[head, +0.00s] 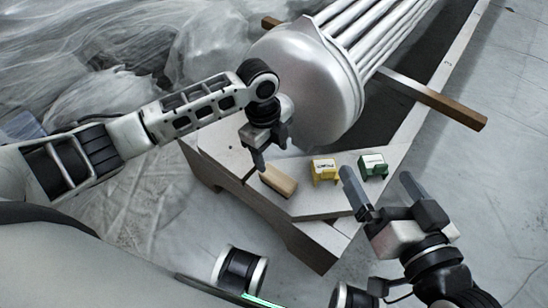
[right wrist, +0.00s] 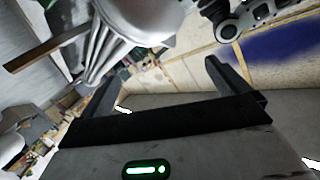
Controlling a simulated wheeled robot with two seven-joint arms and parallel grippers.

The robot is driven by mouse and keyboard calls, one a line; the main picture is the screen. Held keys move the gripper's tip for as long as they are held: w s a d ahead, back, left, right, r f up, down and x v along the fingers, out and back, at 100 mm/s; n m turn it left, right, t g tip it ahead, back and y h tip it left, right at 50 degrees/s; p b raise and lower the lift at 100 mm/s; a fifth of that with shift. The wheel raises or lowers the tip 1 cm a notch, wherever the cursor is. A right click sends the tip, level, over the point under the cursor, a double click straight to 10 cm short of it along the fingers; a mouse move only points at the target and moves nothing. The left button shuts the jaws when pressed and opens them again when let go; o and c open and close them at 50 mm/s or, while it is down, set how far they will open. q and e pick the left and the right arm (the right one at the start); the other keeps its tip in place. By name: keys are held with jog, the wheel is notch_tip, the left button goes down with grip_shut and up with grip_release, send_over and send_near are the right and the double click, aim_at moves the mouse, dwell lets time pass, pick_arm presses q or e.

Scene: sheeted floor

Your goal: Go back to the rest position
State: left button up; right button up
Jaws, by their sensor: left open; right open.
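My left gripper (head: 270,156) points down in the head view, its fingers apart. It is just above and left of a tan block (head: 278,180), and I cannot tell whether it touches the block. My right gripper (head: 378,180) is open at the right, its fingers pointing up in the picture, in front of the yellow and green pieces. It also shows in the right wrist view (right wrist: 163,88), with nothing between its fingers.
A yellow piece (head: 324,171) and a green piece (head: 373,166) stand on a pale bench (head: 310,205). A large metal tube bundle (head: 310,80) with a domed end lies behind them on wooden beams (head: 440,102). Sheeting (head: 110,60) covers the left. Floor at right is clear.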

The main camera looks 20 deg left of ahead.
pick_arm(q)
jog(key=shift+a+r, duration=0.1)
jog(key=shift+r, duration=0.7)
